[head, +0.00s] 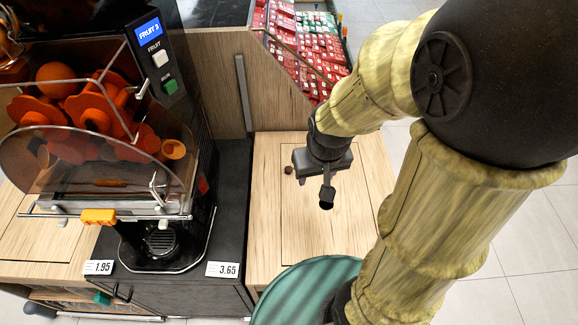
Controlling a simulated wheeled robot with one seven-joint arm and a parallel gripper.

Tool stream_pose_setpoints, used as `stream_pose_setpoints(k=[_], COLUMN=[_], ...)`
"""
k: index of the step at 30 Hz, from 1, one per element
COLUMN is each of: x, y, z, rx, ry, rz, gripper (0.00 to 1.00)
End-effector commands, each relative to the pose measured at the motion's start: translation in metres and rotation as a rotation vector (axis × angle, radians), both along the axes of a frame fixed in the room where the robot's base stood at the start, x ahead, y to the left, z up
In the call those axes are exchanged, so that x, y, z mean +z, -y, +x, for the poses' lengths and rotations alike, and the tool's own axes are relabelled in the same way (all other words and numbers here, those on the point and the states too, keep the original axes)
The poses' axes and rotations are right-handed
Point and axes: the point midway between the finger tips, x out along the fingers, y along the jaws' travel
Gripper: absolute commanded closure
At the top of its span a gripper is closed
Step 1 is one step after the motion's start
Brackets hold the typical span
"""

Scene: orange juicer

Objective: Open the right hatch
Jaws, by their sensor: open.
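The right hatch (345,228) is a light wooden panel with a thin dark outline, set in the wooden counter to the right of the juicer. It looks flush with the counter top. A small dark round spot (288,170), perhaps a knob or finger hole, shows near its far left part, beside my gripper. My gripper (326,194) points down over the middle of the hatch, open, with nothing seen between its fingers. Its height above the panel is hard to judge. My arm covers part of the hatch's right side.
The orange juicer (160,240) stands on a dark counter (228,200) at left. A similar wooden hatch (32,235) is left of it. A wooden wall panel (205,85) and a bin of red packets (300,45) stand behind. A green round thing (305,292) is at front. Tiled floor is at right.

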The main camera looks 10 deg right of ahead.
Motion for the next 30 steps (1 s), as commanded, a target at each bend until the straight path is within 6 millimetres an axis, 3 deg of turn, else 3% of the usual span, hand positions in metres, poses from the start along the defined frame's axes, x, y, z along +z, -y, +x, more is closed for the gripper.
stream_pose_setpoints(k=[21, 25, 30], x=[-0.106, -0.124, -0.133], y=[-0.006, -0.005, -0.004], z=[0.216, 0.245, 0.263], rx=[0.443, 0.512, 0.563], ry=[-0.173, -0.199, -0.218], rz=[-0.065, -0.065, -0.063], gripper=[0.52, 0.52, 0.52])
